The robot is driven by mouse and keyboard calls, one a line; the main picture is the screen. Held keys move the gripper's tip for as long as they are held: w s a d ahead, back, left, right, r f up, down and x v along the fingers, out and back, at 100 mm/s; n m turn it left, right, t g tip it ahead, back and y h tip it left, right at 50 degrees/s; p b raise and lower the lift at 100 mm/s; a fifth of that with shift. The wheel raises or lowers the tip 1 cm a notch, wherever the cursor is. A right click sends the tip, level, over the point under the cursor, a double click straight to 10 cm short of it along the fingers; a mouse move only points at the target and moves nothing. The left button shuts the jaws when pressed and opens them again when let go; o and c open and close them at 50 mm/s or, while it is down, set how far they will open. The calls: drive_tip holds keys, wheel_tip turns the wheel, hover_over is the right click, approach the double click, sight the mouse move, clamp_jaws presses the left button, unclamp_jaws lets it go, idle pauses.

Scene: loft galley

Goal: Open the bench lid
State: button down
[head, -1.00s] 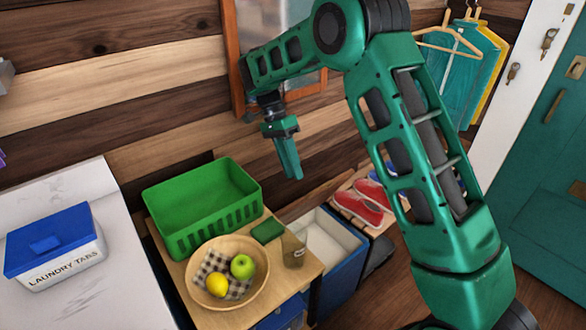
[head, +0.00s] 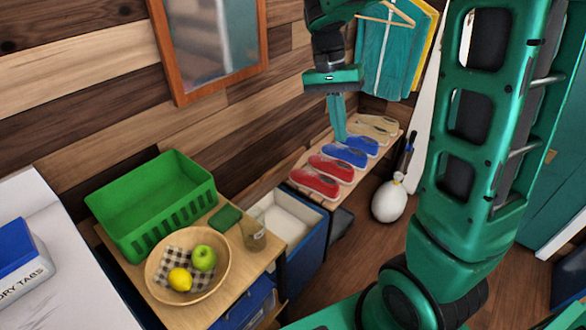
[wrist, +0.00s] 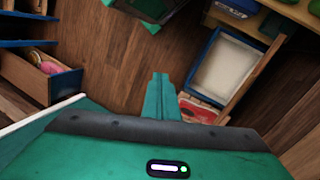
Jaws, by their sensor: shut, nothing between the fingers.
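The bench (head: 305,255) is a blue box at the middle of the head view, open at the top, with a pale interior. A wooden panel (head: 268,194) stands raised along its wall side and looks like the lid, tipped up. The wrist view shows the box's pale inside (wrist: 225,70) and the panel edge-on (wrist: 258,75). My gripper (head: 339,138) is shut and empty, pointing down, and appears in front of the shoes, right of the bench and apart from the panel. Its closed fingers (wrist: 160,80) also show in the wrist view.
A shoe rack (head: 322,198) with several shoes is right of the bench. A white vase-like object (head: 389,202) stands on the floor.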

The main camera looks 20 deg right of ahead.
drive_tip(key=s+d+f+n+t+y, duration=0.1)
drive_tip(key=s+d, duration=0.2)
drive_tip(key=s, duration=0.3)
drive_tip(key=s+d+f+n, duration=0.1)
drive_tip(key=s+d, duration=0.2)
drive_tip(key=s, duration=0.4)
drive_tip(key=w+a+f+m+t+y, duration=0.25)
drive_tip(key=f+y, duration=0.25)
drive_tip(key=f, duration=1.2)
drive_tip(key=w+a+f+m+t+y, duration=0.2)
drive_tip(key=w+a+f+m+y, duration=0.2)
drive_tip(key=w+f+m, duration=0.15)
drive_tip(key=w+d+m+t, duration=0.3)
drive_tip(key=w+m+t, duration=0.8)
drive_tip(key=m, duration=0.1)
drive_tip(key=r+x, duration=0.2)
drive_tip(key=x, duration=1)
drive_tip(key=shift+a+r+y, duration=0.3)
drive_tip(key=shift+a+y, duration=0.1)
